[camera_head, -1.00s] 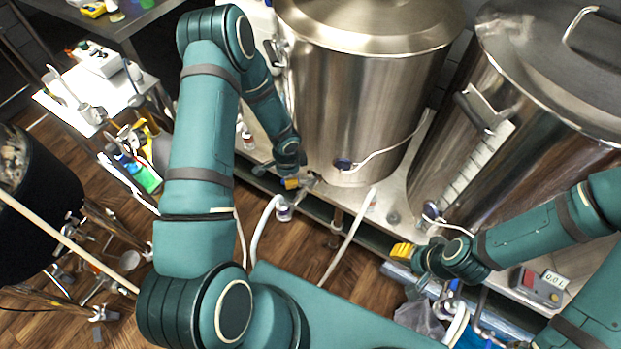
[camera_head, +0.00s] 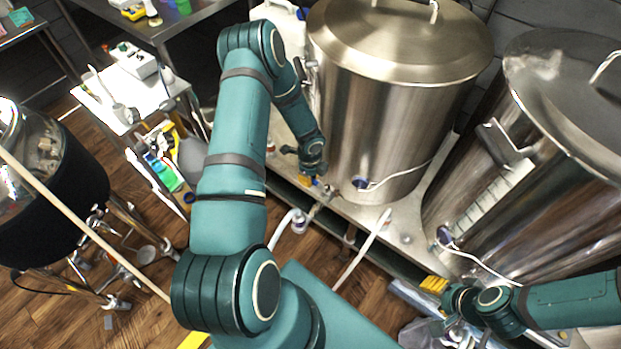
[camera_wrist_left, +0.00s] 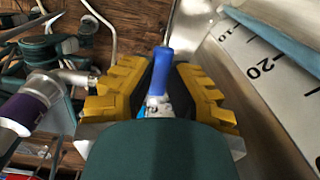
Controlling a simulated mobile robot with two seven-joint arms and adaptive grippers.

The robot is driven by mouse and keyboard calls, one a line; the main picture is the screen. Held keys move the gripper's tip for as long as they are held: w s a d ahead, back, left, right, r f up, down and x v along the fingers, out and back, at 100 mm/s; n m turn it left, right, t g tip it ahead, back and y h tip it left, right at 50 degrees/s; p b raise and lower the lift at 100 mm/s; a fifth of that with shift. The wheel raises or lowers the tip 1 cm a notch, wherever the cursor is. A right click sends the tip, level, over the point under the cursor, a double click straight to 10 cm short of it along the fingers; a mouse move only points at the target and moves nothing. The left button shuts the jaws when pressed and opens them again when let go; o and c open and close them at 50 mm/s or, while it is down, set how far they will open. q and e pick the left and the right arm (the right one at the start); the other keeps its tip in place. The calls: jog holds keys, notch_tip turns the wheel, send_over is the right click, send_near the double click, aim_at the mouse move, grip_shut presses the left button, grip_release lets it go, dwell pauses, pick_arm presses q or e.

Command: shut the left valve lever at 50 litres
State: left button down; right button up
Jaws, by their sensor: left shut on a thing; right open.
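The left steel kettle (camera_head: 385,120) stands on the metal bench. My left gripper (camera_head: 312,182) is low in front of it, beside the outlet pipework. In the left wrist view a blue valve lever (camera_wrist_left: 161,68) stands upright between the yellow fingers of my left gripper (camera_wrist_left: 160,85), which is shut on it. The valve body is mostly hidden by the gripper. A level scale (camera_wrist_left: 265,65) with figures near 10 and 20 shows on the right; no liquid level is readable. My right gripper (camera_head: 434,285) is open and empty at the bench's front edge, by the right kettle (camera_head: 540,110).
A white hose (camera_head: 365,245) hangs from the bench front. A dark vessel (camera_head: 45,185) on legs stands at the left. A small white table (camera_head: 130,98) with tools is behind my left arm. Wooden floor (camera_head: 140,320) shows between.

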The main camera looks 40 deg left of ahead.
pick_arm(q)
jog(key=shift+w+f+m, duration=0.1)
jog(key=shift+w+m, duration=0.05)
jog(key=shift+m, duration=0.25)
jog(key=c, duration=0.9)
grip_release()
jog(key=shift+w, duration=0.1)
notch_tip(320, 180, up, 12)
